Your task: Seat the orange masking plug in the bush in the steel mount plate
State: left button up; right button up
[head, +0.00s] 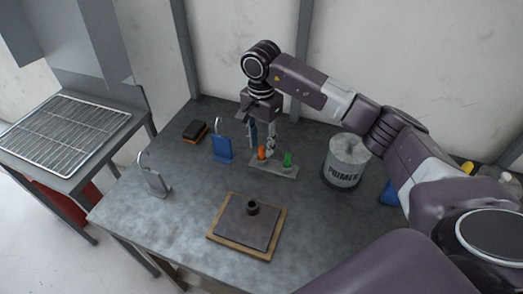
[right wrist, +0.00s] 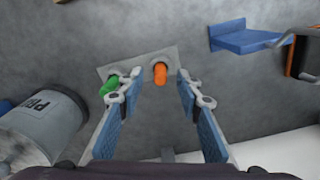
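The orange plug (head: 262,152) stands in a small grey holder plate (head: 286,171), beside a green plug (head: 287,159). My right gripper (head: 262,140) is open above the holder, pointing down. In the right wrist view the orange plug (right wrist: 160,73) lies between the spread fingers, beyond their tips, and the green plug (right wrist: 109,86) is by the left finger. I cannot tell the exact height gap. The steel mount plate (head: 241,225) lies on a wooden board (head: 232,249) at the front of the table, with a dark upright bush (head: 252,207) on it. My left gripper does not show.
A primer can (head: 343,172) stands right of the holder. A blue hooked stand (head: 222,149) and a grey hooked stand (head: 155,180) are to the left, with a black and orange block (head: 195,131) behind. The table between holder and mount plate is clear.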

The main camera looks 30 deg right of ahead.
aim_at(262, 155)
notch_tip(262, 155, down, 3)
jog(key=shift+r, duration=0.2)
jog(key=c, duration=0.4)
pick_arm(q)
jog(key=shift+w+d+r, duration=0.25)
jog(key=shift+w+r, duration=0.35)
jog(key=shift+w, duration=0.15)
pick_arm(e)
grip_shut()
jog(key=shift+w+r, duration=0.1)
